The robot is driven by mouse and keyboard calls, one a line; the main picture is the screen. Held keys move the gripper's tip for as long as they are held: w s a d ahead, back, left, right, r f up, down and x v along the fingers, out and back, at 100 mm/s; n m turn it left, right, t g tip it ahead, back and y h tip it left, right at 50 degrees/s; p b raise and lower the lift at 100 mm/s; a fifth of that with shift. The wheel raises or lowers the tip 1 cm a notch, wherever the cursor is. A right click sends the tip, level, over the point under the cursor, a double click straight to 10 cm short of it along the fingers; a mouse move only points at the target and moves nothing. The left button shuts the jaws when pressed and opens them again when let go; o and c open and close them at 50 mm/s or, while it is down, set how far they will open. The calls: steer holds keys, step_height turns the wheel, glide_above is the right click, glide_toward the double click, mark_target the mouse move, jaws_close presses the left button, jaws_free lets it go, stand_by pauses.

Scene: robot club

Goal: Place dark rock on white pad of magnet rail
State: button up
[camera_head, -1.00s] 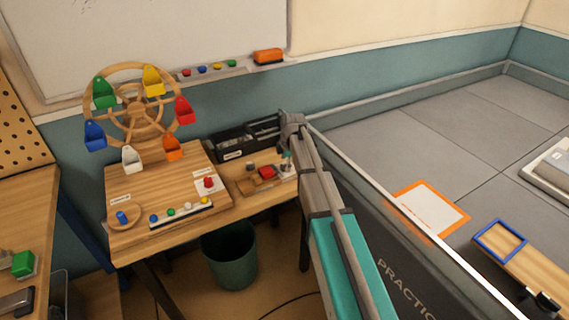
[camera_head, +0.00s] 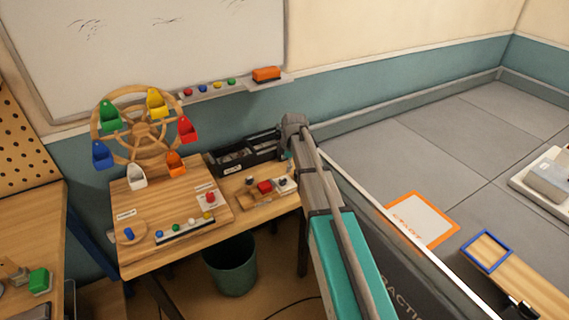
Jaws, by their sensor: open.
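The magnet rail (camera_head: 243,199) is a small wooden piece near the right end of the wooden table, with a red block (camera_head: 265,187) on it. Its white pad (camera_head: 290,187) is at the right end. A small dark lump, seemingly the dark rock (camera_head: 281,181), appears to rest on the pad; at this size I cannot be sure of contact. Another small dark grey piece (camera_head: 249,180) is at the rail's left. My gripper (camera_head: 290,167) is open, just above the pad and apart from the lump; its fingers are small and partly hidden by my arm.
A wooden Ferris wheel (camera_head: 143,130) with coloured buckets stands at the table's left on a board with buttons. A black tray (camera_head: 230,160) lies behind the rail. A green bin (camera_head: 230,265) is below. A low barrier (camera_head: 400,262) and grey floor area lie right.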

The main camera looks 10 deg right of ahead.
steer(key=shift+s+d+r+p, duration=0.1)
steer(key=shift+r+p, duration=0.4)
steer(key=shift+r, duration=0.15)
steer(key=shift+s+d+r+p, duration=0.1)
steer(key=shift+r+p, duration=0.35)
steer(key=shift+r, duration=0.2)
steer(key=s+a+m+g+h, duration=0.1)
steer(key=s+m, duration=1.7)
steer(key=s, duration=0.9)
steer(key=shift+a+f+m+g, duration=0.15)
steer(key=shift+a+m+g, duration=0.15)
steer(key=shift+a, duration=0.05)
stand_by(0.5)
